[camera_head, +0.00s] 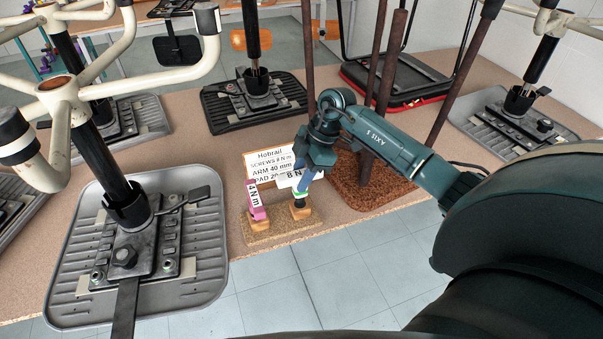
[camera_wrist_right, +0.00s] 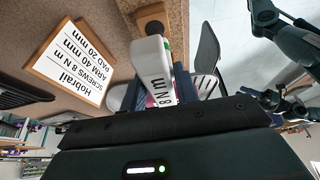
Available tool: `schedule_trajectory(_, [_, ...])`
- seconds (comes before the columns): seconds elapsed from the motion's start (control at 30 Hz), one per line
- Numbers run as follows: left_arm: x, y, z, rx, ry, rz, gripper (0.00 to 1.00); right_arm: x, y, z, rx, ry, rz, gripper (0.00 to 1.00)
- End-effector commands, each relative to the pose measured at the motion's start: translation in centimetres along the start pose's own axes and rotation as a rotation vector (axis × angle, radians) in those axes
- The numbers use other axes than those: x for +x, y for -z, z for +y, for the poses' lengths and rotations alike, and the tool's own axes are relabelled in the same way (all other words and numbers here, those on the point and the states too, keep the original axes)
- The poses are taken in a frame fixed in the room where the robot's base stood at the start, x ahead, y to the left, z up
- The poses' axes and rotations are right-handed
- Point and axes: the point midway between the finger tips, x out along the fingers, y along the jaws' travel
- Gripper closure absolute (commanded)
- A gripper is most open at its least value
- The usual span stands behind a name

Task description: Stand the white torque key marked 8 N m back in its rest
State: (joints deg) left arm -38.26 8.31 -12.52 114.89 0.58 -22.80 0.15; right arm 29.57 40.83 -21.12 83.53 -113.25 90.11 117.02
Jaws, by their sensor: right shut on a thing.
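The white torque key (camera_head: 302,181), with a green band and the marking 8 N m, is roughly upright in my right gripper (camera_head: 313,168). The gripper is shut on its upper part. In the right wrist view the key (camera_wrist_right: 154,60) reaches away from the jaws to a dark socket on a wooden block. The rest (camera_head: 284,231) is a cork-coloured base with wooden blocks. The key's lower end is at the right block; I cannot tell whether it is seated. A pink key (camera_head: 256,204) marked 4 N m stands in the left block. My left gripper is not in view.
A Hobrail sign (camera_head: 268,162) stands behind the rest and also shows in the right wrist view (camera_wrist_right: 68,58). Brown rods stand in a brown tray (camera_head: 389,193) close to the right. A grey chair base (camera_head: 75,255) lies left. The table's front edge is close.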

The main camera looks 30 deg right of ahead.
Motion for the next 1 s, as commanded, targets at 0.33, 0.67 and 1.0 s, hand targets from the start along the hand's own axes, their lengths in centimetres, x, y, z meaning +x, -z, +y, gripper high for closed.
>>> schedule_trajectory(0.33, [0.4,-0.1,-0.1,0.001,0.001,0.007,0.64,1.0,-0.4,0.0,0.000,-0.001,0.001,1.00])
schedule_trajectory(0.67, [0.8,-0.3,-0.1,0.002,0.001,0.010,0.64,1.9,-0.8,0.0,0.000,-0.001,0.001,1.00])
schedule_trajectory(1.0, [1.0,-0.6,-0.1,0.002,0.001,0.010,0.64,2.9,-1.2,0.0,0.000,0.000,0.000,1.00])
